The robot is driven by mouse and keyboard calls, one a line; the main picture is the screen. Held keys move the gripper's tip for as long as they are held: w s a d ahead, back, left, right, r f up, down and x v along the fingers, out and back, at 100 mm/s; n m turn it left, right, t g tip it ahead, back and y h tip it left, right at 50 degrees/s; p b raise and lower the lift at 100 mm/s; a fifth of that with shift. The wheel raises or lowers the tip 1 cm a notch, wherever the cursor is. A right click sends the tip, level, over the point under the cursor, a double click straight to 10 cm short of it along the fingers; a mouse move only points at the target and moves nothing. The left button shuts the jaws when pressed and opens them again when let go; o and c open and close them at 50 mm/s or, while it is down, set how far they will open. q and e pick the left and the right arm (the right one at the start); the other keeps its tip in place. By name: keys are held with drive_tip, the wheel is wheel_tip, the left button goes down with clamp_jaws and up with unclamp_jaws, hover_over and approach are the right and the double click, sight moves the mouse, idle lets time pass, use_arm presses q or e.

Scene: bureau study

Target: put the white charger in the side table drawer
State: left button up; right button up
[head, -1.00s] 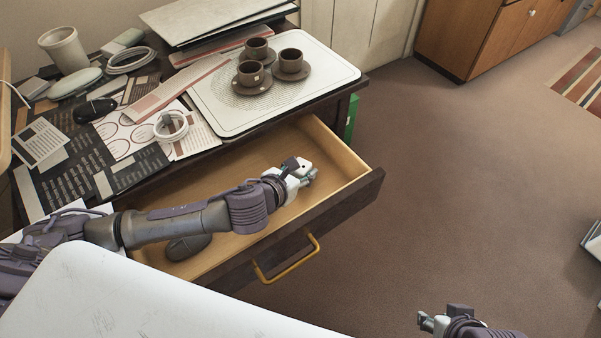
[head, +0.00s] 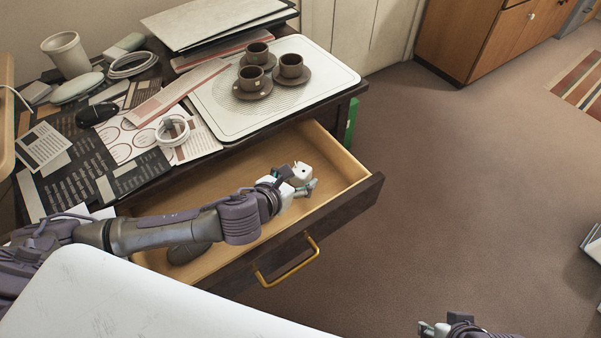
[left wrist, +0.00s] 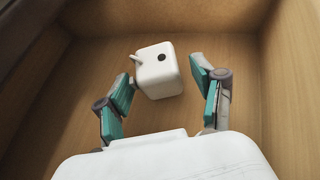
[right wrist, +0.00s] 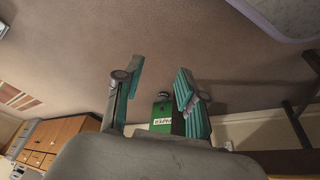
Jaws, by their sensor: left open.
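The white charger (head: 300,173) is a small white cube inside the open side table drawer (head: 340,165), toward its right end. In the left wrist view the charger (left wrist: 160,72) shows a dark round hole and a small prong, with the wooden drawer floor around it. My left gripper (head: 303,184) reaches into the drawer and is open. Its two teal-padded fingers (left wrist: 165,80) stand apart on either side of the charger, with visible gaps. My right gripper (right wrist: 156,78) is open and empty, over the floor at the lower right of the head view (head: 428,328).
A dark mouse-like object (head: 188,252) lies in the drawer under my left arm. The tabletop holds a white tray (head: 225,125) with brown cups, a coiled white cable (head: 172,130), papers and a white cup (head: 66,54). The drawer front has a yellow handle (head: 290,265).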

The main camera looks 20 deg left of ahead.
sight(295, 179)
use_arm(q)
drive_tip(key=p+v, duration=0.1)
drive_tip(key=v, duration=0.5)
drive_tip(key=shift+s+r, duration=0.1)
drive_tip(key=shift+p+v, duration=0.35)
drive_tip(key=shift+v, duration=0.8)
drive_tip(key=shift+s+a+r, duration=0.1)
drive_tip(key=shift+s+r, duration=0.15)
drive_tip(key=shift+s, duration=0.3)
use_arm(e)
drive_tip(key=shift+w+f, duration=0.2)
drive_tip(key=shift+f, duration=0.1)
